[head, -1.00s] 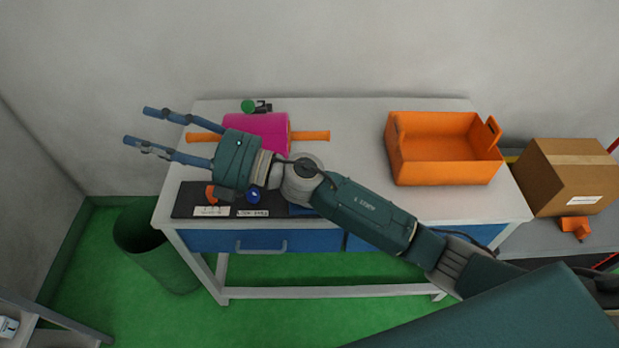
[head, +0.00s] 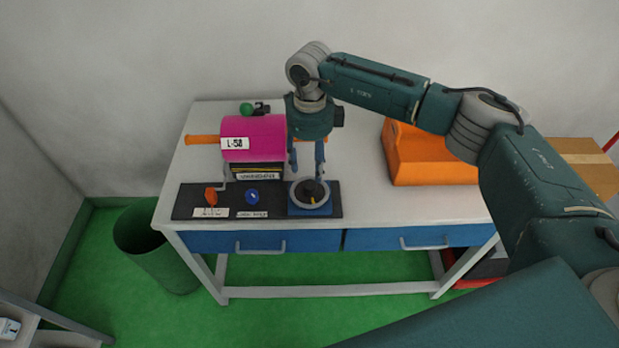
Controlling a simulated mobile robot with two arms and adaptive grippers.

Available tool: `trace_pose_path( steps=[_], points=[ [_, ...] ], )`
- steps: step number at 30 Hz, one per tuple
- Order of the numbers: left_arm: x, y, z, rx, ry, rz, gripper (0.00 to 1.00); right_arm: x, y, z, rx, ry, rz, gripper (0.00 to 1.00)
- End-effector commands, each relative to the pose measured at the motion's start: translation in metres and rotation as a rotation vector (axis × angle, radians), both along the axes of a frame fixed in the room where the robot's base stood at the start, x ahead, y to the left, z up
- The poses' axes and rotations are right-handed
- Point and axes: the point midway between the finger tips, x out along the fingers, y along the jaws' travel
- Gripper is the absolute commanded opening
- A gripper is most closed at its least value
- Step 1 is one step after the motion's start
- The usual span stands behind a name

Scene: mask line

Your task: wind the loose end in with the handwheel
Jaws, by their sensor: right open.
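The handwheel (head: 297,204) is a grey ring with a dark hub and a yellow mark, on a blue base plate at the table's front. My right gripper (head: 306,172) points down over it with its fingers apart. The fingertips look close to the far side of the rim; I cannot tell whether they touch it. A magenta roll (head: 262,132) with a white "L-50" label lies behind, on an orange bar (head: 201,140). My gripper hides the roll's right end. I cannot make out a separate loose end. My left gripper is not in view.
A dark panel (head: 232,198) left of the wheel carries an orange knob (head: 211,196) and a blue knob (head: 251,196). An orange crate (head: 425,170) stands right, partly behind my right arm. A cardboard box (head: 590,152) is far right. A green bin (head: 150,250) stands on the floor.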

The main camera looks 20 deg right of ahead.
Motion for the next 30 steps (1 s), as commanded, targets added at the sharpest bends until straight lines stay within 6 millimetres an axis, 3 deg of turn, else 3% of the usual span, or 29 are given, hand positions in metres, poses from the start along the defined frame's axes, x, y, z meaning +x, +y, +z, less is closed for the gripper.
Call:
trace_pose_path(
  steps=[6, 12, 23, 30],
  points=[
    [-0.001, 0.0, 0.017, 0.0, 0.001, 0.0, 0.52, -0.002, 0.001, -0.04, 0.002, 0.004, 0.001, 0.47],
    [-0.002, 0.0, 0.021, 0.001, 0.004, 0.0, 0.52, -0.001, 0.001, -0.064, 0.002, 0.002, 0.0, 0.47],
    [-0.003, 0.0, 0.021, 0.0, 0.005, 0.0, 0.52, 0.0, 0.002, -0.07, 0.004, -0.001, 0.002, 0.47],
    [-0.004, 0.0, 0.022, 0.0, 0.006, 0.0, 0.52, 0.0, 0.002, -0.07, 0.004, -0.001, 0.001, 0.03]
  ],
)
